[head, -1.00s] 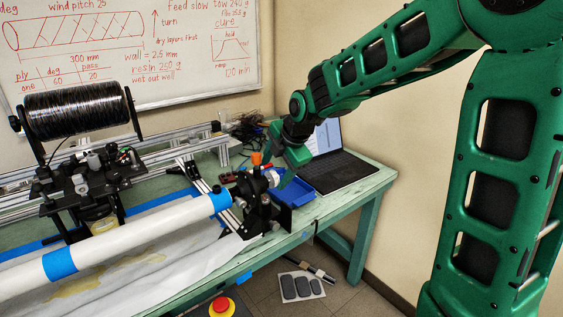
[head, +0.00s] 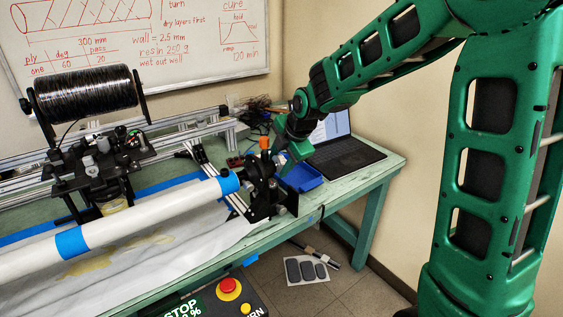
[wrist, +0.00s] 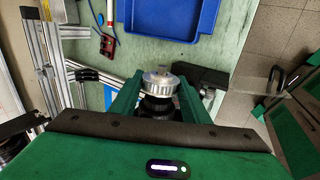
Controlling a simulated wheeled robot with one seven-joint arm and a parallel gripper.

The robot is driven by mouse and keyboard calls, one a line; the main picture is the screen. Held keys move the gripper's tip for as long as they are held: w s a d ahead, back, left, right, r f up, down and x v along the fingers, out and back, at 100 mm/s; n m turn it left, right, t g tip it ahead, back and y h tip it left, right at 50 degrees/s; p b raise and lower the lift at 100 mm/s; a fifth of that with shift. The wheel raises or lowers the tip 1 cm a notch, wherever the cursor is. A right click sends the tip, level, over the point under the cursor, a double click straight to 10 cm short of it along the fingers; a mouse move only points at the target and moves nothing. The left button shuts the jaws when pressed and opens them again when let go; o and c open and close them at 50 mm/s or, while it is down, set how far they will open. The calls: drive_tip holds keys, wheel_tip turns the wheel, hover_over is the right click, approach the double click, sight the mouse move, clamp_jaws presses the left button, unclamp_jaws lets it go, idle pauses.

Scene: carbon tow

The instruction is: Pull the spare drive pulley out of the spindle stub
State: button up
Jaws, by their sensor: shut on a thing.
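The pulley (wrist: 158,82), a silver toothed wheel, is seen from above in the wrist view. It sits between the green fingers of my gripper (wrist: 158,98), which is shut on it. A dark round part (wrist: 157,105) lies just below the pulley in that view; I cannot tell whether the pulley is still seated on the stub. In the head view my gripper (head: 282,158) is at the right end of the black spindle stand (head: 266,198), and the fingers mostly hide the pulley there.
A blue tray (head: 302,178) lies close behind the gripper, with an open laptop (head: 347,158) beyond it. A white tube (head: 150,208) with blue bands runs left from the stand. The bench's right edge (head: 385,172) is near.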

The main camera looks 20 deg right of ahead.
drive_tip(key=shift+w+r, duration=0.15)
drive_tip(key=c, duration=0.3)
drive_tip(key=shift+c, duration=0.2)
drive_tip(key=shift+d+r, duration=0.1)
drive_tip(key=shift+d, duration=0.1)
drive_tip(key=shift+w+d, duration=0.25)
drive_tip(key=shift+d, duration=0.65)
drive_tip(key=shift+w+d, duration=0.2)
drive_tip(key=shift+d, duration=0.7)
drive_tip(key=shift+w+d+f, duration=0.15)
drive_tip(key=shift+d+f, duration=0.05)
drive_tip(key=shift+d, duration=0.15)
drive_tip(key=shift+d, duration=0.15)
drive_tip(key=shift+w+d, duration=0.25)
drive_tip(key=shift+d, duration=0.4)
drive_tip(key=shift+w+d, duration=0.2)
drive_tip(key=shift+d, duration=0.45)
